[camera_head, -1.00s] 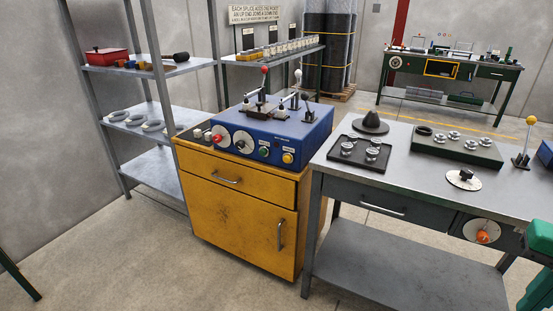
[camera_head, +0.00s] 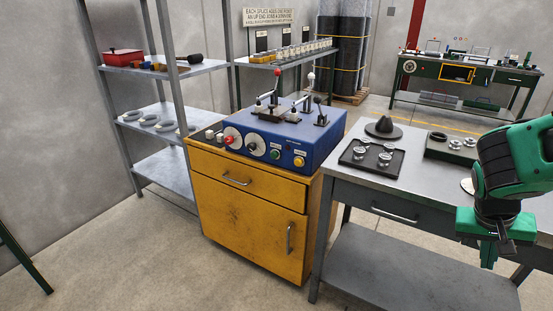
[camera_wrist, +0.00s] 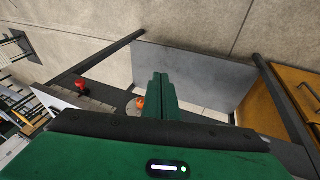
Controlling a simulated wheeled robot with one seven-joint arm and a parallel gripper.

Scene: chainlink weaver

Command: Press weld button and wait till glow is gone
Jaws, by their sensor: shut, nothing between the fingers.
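The blue welding machine (camera_head: 312,150) sits on top of a yellow cabinet (camera_head: 245,210). The button labels are too small to read. Levers and clamps stand on its top, one with a red knob (camera_head: 278,71). No glow shows on the machine. My gripper (camera_head: 488,262) hangs at the right, in front of the grey bench and apart from the machine. In the wrist view my gripper (camera_wrist: 161,78) has its green fingers together and empty.
A metal shelf (camera_head: 158,183) stands left. The floor in front of the cabinet is clear.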

